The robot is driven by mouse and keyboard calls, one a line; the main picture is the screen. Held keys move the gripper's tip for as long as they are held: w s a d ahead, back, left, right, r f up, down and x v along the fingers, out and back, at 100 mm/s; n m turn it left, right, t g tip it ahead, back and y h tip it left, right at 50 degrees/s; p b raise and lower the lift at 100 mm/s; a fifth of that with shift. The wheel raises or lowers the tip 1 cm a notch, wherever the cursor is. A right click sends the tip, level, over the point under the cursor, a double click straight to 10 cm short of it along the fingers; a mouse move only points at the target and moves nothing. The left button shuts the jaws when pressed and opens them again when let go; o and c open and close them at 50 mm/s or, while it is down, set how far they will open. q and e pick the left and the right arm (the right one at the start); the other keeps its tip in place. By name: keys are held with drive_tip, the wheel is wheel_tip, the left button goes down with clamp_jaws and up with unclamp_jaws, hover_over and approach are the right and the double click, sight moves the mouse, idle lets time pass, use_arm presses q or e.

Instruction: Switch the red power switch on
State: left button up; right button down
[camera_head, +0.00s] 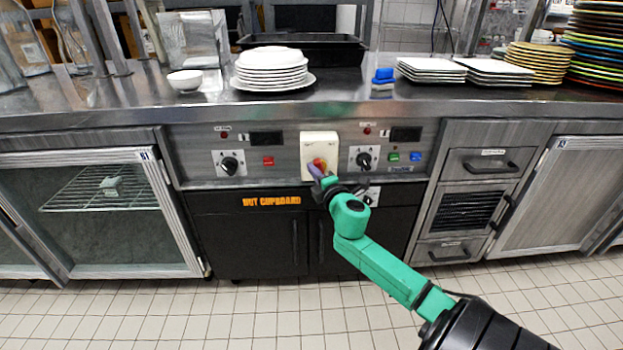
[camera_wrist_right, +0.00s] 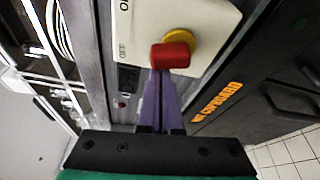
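The red power switch (camera_head: 320,162) is a red knob on a yellow base. It sits on a cream box (camera_head: 319,142) on the steel control panel. In the right wrist view the red knob (camera_wrist_right: 172,55) is large, with its yellow base (camera_wrist_right: 181,45) behind it. My right gripper (camera_head: 316,172) is at the switch, just below and left of it. Its purple fingers (camera_wrist_right: 160,78) lie close together, with nothing seen between them. Their tips reach the knob's near edge; I cannot tell whether they touch it. My left gripper is out of view.
Black dials (camera_head: 229,165) and small coloured buttons (camera_head: 415,156) flank the cream box. The counter above holds white plates (camera_head: 272,68), a bowl (camera_head: 185,81), a black tray (camera_head: 340,40) and a blue sponge-like item (camera_head: 383,76). Black cupboard doors are below; the tiled floor is clear.

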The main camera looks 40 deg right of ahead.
drive_tip(key=m+b, duration=0.2)
drive_tip(key=shift+s+d+m+t, duration=0.15)
drive_tip(key=shift+d+m+t, duration=0.1)
drive_tip(key=shift+m+t, duration=0.15)
drive_tip(key=m+b, duration=0.1)
drive_tip(key=m+h+b, duration=0.1)
drive_tip(key=m+t, duration=0.1)
drive_tip(key=m, duration=0.1)
drive_tip(key=shift+s+d+r+b, duration=0.25)
drive_tip(key=shift+d+b, duration=0.05)
drive_tip(key=shift+b, duration=0.1)
drive_tip(key=shift+r, duration=0.2)
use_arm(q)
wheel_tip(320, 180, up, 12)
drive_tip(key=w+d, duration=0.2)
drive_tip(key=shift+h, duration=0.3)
use_arm(e)
drive_tip(key=shift+r, duration=0.1)
